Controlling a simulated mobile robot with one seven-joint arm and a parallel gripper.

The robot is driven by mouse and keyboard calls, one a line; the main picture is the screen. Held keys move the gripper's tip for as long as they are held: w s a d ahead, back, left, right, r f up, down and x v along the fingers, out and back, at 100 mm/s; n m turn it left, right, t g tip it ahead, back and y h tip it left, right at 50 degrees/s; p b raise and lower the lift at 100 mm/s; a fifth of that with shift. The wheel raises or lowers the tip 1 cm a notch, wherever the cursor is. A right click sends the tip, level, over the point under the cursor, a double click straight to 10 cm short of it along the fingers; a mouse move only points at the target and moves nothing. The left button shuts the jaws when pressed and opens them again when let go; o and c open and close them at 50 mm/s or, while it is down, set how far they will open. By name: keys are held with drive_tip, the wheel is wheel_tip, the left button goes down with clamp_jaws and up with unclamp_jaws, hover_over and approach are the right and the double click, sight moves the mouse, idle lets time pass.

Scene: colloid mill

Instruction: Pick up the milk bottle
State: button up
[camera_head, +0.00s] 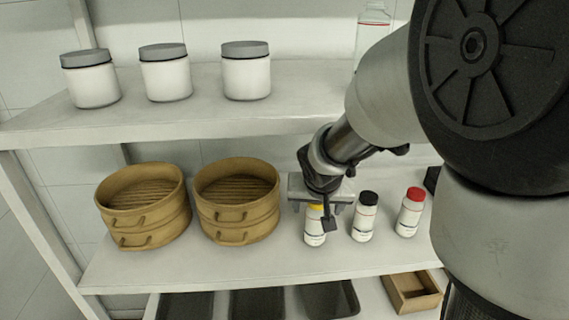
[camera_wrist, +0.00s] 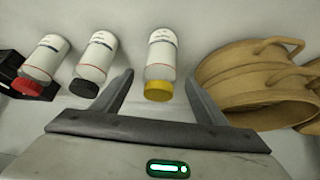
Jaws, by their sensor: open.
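Three white bottles stand in a row on the middle shelf, with yellow, black and red caps; their labels are too small to read, so I cannot tell which holds milk. The yellow-capped bottle (camera_head: 315,228) is on the left, the black-capped bottle (camera_head: 364,218) in the middle, the red-capped bottle (camera_head: 410,213) on the right. My gripper (camera_head: 318,214) is open at the yellow-capped bottle and partly covers it. In the wrist view the yellow-capped bottle (camera_wrist: 161,55) appears between the spread fingers of my gripper (camera_wrist: 161,78); contact is not visible.
Two bamboo steamers (camera_head: 236,215) stand left of the bottles. The upper shelf (camera_head: 200,118) above holds white jars (camera_head: 166,76) and a clear bottle (camera_head: 372,32). Dark trays (camera_head: 330,300) and a wooden box (camera_head: 412,292) are below. The shelf front before the bottles is clear.

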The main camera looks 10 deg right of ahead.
drive_tip(key=shift+x, duration=1.1)
drive_tip(key=shift+r, duration=0.1)
clamp_jaws()
drive_tip(key=shift+r, duration=0.1)
